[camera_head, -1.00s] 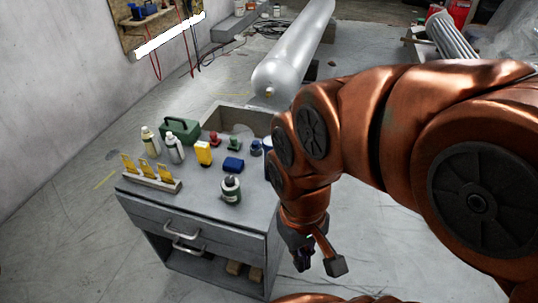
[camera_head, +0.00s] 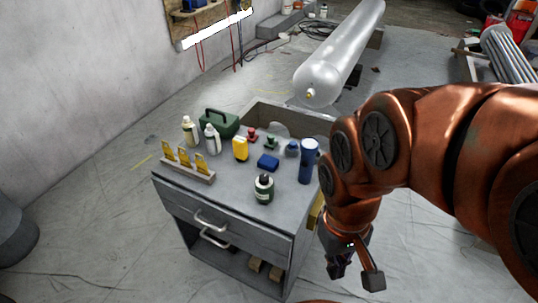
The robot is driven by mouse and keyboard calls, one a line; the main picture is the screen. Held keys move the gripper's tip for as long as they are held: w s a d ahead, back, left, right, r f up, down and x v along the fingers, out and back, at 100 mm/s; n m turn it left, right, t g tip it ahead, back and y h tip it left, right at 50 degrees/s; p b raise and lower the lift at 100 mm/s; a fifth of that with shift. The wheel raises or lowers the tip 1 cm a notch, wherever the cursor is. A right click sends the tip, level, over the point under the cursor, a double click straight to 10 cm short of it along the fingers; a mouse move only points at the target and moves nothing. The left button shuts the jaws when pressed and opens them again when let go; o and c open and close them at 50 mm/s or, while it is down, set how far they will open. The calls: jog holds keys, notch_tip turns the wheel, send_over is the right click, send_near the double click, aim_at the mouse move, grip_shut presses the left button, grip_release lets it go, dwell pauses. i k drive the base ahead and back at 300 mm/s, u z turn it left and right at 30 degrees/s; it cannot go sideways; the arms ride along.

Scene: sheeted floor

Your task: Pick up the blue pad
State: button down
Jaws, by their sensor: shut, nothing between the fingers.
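The blue pad (camera_head: 268,162) is a small dark blue block lying flat on the grey cabinet top (camera_head: 226,192). It lies between a yellow item and a blue cylinder, behind a dark bottle. My gripper (camera_head: 340,268) hangs in front of and to the right of the cabinet, lower than its top and apart from the pad. It is shut and empty; its fingertips look small and dark in this view. Nothing covers the pad.
Around the pad stand the yellow item (camera_head: 240,149), blue cylinder (camera_head: 308,161), dark bottle (camera_head: 264,189), two pale bottles (camera_head: 212,139), a green case (camera_head: 221,123) and red (camera_head: 252,135) and green (camera_head: 271,143) pieces. A rack of yellow cards (camera_head: 187,172) lines the left edge.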

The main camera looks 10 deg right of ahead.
aim_at(270, 163)
jog(key=u, duration=0.8)
jog(key=i, duration=0.35)
jog(key=u, duration=0.3)
